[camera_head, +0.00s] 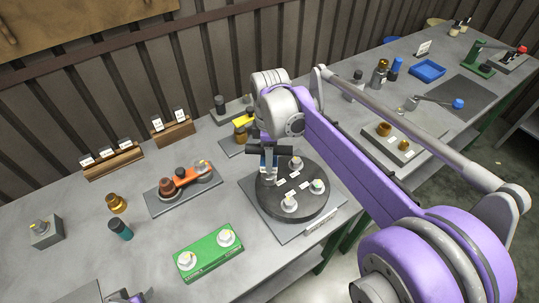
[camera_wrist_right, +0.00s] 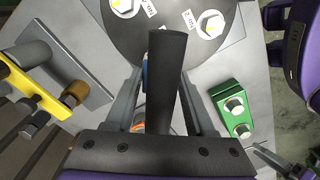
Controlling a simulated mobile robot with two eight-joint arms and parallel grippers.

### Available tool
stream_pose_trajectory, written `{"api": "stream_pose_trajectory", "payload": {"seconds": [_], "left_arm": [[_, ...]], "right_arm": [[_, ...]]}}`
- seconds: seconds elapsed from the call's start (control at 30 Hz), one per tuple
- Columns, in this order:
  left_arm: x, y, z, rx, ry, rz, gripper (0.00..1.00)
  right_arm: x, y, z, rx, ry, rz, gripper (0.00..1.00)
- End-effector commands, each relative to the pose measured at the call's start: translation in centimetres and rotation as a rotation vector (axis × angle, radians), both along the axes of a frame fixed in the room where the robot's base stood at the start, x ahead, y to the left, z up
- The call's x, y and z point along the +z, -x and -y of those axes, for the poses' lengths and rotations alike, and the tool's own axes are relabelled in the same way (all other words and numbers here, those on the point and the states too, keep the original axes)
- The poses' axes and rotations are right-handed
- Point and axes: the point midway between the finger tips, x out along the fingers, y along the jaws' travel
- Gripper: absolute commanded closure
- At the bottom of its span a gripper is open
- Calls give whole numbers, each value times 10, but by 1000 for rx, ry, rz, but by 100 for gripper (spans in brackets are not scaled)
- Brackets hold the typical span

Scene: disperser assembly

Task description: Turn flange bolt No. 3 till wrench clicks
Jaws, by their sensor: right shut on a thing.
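The round black flange (camera_head: 270,200) lies on a grey plate, with pale hex bolts and small white labels on top. Three bolts show clearly: a rear one (camera_head: 296,163), a right one (camera_head: 317,187) and a front one (camera_head: 289,203). My right gripper (camera_head: 268,150) is above the flange's rear left edge, shut on the black-handled wrench (camera_wrist_right: 167,85). A blue part of the wrench shows below the jaws. The wrench's lower end is hidden, so I cannot tell which bolt it meets. At the bottom edge, a dark part, possibly my left gripper (camera_head: 126,297), is cut off.
A green block (camera_head: 208,252) with two bolts stands in front left of the flange. An orange tool (camera_head: 188,176) lies on a grey plate to the left. A teal-and-black cylinder (camera_head: 121,229) and brass part (camera_head: 116,203) stand further left. My right arm covers the table's right-middle.

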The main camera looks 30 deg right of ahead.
Motion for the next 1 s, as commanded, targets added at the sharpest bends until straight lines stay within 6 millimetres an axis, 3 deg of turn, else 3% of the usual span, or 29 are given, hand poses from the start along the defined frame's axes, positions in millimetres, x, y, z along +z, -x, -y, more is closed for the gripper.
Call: {"api": "stream_pose_trajectory", "payload": {"seconds": [0.47,1.0], "left_arm": [[2,-1,0,0,0,1,50],[25,-9,0,0,0,16,50]], "right_arm": [[1,0,0,31,-1,0,100],[31,0,0,31,-1,0,100]]}}
